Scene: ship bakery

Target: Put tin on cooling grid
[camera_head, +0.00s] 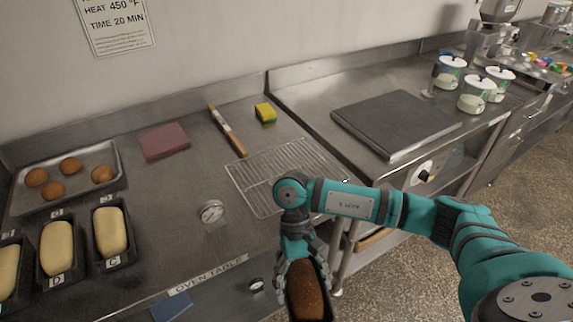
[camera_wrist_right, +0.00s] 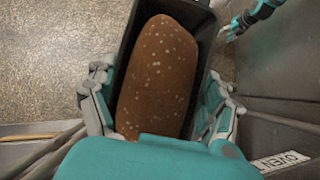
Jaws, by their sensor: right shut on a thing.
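A dark loaf tin (camera_head: 327,300) holds a brown, speckled loaf (camera_head: 307,290). My right gripper (camera_head: 303,265) is shut on the tin and holds it in front of the oven table's front edge, at the bottom of the head view. In the right wrist view the tin (camera_wrist_right: 208,55) lies between the gripper's fingers (camera_wrist_right: 160,105). The cooling grid (camera_head: 262,170), a wire rack, lies flat and empty on the table, above and left of the held tin. Part of what looks like my left gripper (camera_wrist_right: 243,20) shows in the right wrist view; its jaws are unclear.
Tins with pale loaves (camera_head: 58,250) stand at the table's left, below a bun tray (camera_head: 115,160). A dark plate (camera_head: 395,122) is on the right counter.

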